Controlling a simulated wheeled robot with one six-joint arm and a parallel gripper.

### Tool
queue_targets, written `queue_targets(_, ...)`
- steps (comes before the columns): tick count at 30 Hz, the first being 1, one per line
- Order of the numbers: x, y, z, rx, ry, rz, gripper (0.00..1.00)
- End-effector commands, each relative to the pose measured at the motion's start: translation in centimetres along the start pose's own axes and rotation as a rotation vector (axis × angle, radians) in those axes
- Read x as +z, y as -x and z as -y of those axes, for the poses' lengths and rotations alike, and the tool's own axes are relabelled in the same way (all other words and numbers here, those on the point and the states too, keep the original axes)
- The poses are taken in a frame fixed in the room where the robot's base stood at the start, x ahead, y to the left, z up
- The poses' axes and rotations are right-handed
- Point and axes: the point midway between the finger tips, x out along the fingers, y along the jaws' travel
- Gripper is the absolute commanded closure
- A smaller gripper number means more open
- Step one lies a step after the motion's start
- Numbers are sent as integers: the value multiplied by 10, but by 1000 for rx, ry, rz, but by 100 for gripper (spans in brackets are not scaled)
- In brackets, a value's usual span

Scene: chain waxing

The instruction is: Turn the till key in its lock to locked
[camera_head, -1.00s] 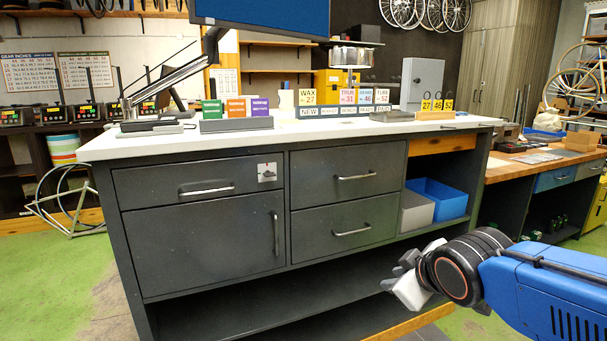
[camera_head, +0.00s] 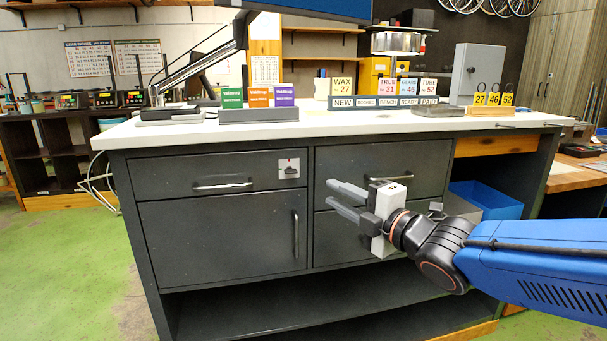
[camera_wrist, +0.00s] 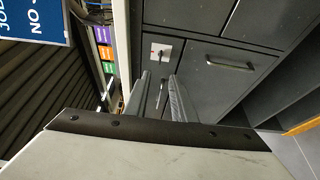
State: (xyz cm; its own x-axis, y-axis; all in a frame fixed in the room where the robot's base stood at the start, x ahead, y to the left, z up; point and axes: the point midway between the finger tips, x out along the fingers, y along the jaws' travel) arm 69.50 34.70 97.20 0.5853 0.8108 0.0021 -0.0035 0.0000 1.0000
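The till key (camera_head: 289,170) sits in a light square lock plate (camera_head: 282,162) at the right end of the upper left drawer front (camera_head: 220,174). The key is small, and I cannot tell its exact angle. The lock plate (camera_wrist: 152,47) and key (camera_wrist: 161,52) also show in the wrist view, just beyond my fingertips. My gripper (camera_head: 332,198) is open and empty, in front of the cabinet and to the right of the lock, with its fingers pointing left. In the wrist view my gripper (camera_wrist: 160,76) shows a gap between its two fingers.
A bar handle (camera_head: 221,185) juts from the till drawer, and a vertical handle (camera_head: 295,233) from the door below. The white worktop (camera_head: 340,122) overhangs the drawers and carries boxes and signs. A blue bin (camera_head: 489,197) stands on the right shelf. The floor (camera_head: 70,265) at left is clear.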

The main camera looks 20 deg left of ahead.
Motion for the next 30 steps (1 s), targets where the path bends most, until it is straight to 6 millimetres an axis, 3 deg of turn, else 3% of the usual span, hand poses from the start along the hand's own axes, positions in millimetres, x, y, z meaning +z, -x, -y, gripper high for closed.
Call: queue_targets(30,1,-148,1,-3,-3,2,77)
